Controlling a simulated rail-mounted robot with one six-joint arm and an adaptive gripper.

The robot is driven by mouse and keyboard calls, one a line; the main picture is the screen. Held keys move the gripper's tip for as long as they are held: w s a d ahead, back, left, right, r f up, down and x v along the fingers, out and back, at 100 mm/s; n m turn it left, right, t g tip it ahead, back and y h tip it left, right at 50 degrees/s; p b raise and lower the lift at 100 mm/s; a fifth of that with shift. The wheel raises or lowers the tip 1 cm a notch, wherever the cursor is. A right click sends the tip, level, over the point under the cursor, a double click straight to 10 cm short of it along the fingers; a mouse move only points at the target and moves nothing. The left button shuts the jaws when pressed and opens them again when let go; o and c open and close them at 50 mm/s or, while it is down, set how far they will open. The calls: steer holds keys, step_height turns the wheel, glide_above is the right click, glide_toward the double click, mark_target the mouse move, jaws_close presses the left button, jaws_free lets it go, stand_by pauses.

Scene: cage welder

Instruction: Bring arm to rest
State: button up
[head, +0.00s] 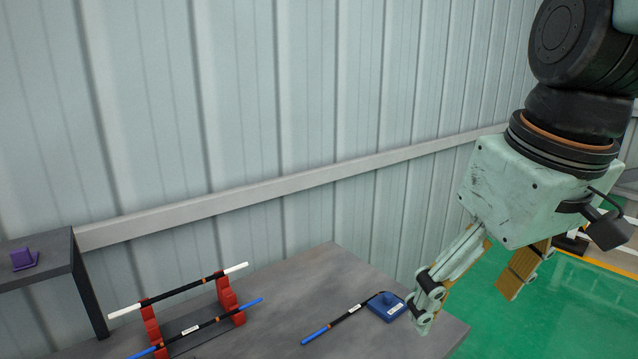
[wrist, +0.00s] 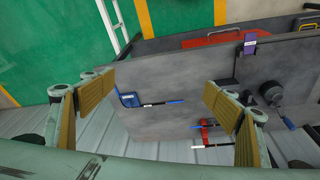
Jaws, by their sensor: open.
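My gripper (head: 472,290) is at the right in the head view, pointing down beside the right end of the grey table (head: 335,262). Its two fingers are apart with nothing between them. In the wrist view the open fingers of my gripper (wrist: 160,108) stand at left and right, with the table (wrist: 185,70) beyond them. The arm comes down from the top right corner of the head view.
A red rack (head: 226,292) holds rods with white and blue ends. A blue block (head: 387,306) with a black-and-blue rod (head: 338,325) lies near the table's right end. A purple block (head: 24,258) sits on a shelf (head: 45,270) at left.

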steer(key=s+f+m+t, duration=0.1)
steer(key=s+m, duration=0.2)
steer(key=s, duration=0.8)
steer(key=shift+s+d+f+m+h, duration=0.25)
steer(key=shift+d+m+h, duration=0.05)
steer(key=shift+d+m, duration=0.1)
